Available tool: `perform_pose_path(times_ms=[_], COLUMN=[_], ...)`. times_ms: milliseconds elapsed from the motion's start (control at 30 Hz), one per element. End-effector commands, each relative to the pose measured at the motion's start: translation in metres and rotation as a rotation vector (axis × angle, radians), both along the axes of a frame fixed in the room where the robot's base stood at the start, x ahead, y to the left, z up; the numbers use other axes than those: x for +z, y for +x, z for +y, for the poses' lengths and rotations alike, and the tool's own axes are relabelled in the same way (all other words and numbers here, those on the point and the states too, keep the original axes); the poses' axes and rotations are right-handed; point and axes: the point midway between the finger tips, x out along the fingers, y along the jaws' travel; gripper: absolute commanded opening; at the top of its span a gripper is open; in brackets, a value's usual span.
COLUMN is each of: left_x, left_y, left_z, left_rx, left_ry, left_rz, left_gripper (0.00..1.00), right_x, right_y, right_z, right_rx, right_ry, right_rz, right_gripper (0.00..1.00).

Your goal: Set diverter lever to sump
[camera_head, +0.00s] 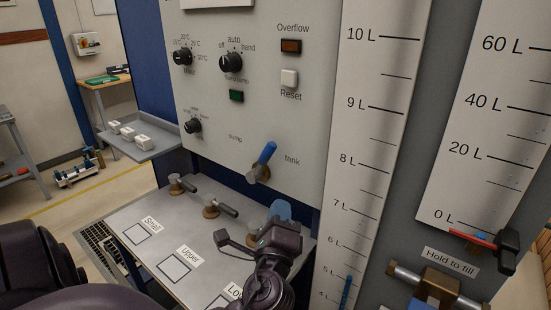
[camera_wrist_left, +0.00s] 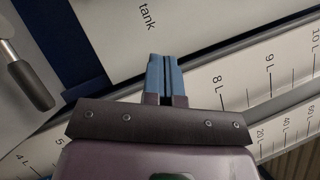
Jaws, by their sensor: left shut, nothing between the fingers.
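The diverter lever (camera_head: 264,160) has a blue handle on a brass-coloured hub, low on the light grey panel. Its handle points up and slightly right, between the "sump" label (camera_head: 235,137) at left and the "tank" label (camera_head: 292,160) at right. My left gripper (camera_head: 281,208) is just below the lever, apart from it, with its blue fingers pointing up. In the left wrist view the fingers (camera_wrist_left: 166,76) are together and empty, in front of the panel near the "tank" label (camera_wrist_left: 147,17). The lever does not show there. My right gripper is not in view.
Small valves with grey handles (camera_head: 228,210) stand on the bench top (camera_head: 128,219), left of my gripper; one handle (camera_wrist_left: 36,87) shows in the left wrist view. A litre scale (camera_head: 352,150) rises at right. A side shelf (camera_head: 158,150) holds white blocks.

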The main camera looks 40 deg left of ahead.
Motion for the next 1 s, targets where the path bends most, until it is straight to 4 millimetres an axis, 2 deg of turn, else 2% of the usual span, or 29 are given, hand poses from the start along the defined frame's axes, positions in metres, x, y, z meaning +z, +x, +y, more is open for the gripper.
perform_pose_path(times_ms=[200,367,833,1000], left_x=[0.002,0.008,0.031,0.042], left_y=[0.003,0.017,0.079,0.08], left_z=[0.002,0.012,0.058,0.079], left_rx=[-0.002,-0.002,-0.001,-0.001], left_ry=[0.0,0.001,0.0,0.001], left_rz=[-0.001,-0.003,-0.002,0.0], left_gripper=[0.0,0.0,0.0,0.0], right_x=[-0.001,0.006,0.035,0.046], right_y=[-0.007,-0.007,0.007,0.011], right_z=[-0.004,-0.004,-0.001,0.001], right_rx=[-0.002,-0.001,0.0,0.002], right_ry=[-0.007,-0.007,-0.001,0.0], right_rz=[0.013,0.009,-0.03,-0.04], right_gripper=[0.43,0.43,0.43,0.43])
